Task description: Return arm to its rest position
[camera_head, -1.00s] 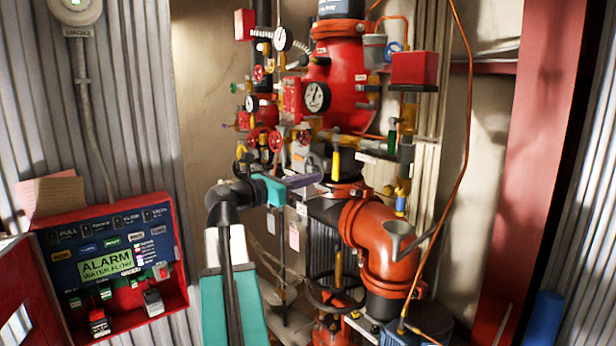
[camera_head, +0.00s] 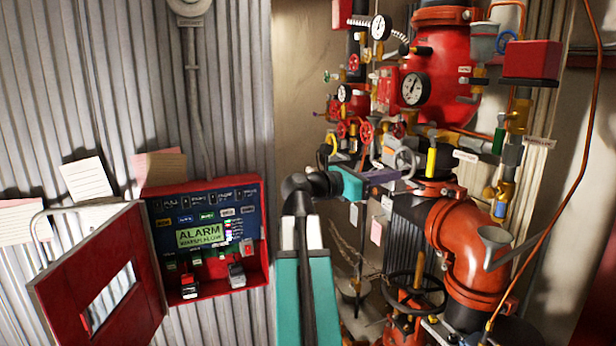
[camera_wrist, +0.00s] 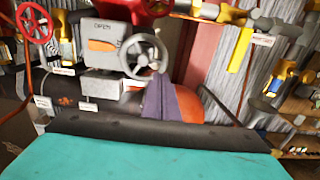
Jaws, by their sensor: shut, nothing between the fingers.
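My teal and black arm rises from the bottom middle of the head view and bends to the right at the wrist. My gripper (camera_head: 392,175) points right, toward the red valve assembly, with its purple fingers together and nothing seen between them. In the wrist view the purple fingers (camera_wrist: 165,103) stand beyond the teal and black body. They show just below a grey handwheel (camera_wrist: 144,55) on a grey box. I cannot tell whether the fingertips touch anything there.
The riser (camera_head: 440,75), with gauges, small valves and orange pipe (camera_head: 465,255), fills the right side. A red alarm box (camera_head: 262,262) hangs on the corrugated wall, its door (camera_head: 95,290) open to the left. Wall space shows between box and arm.

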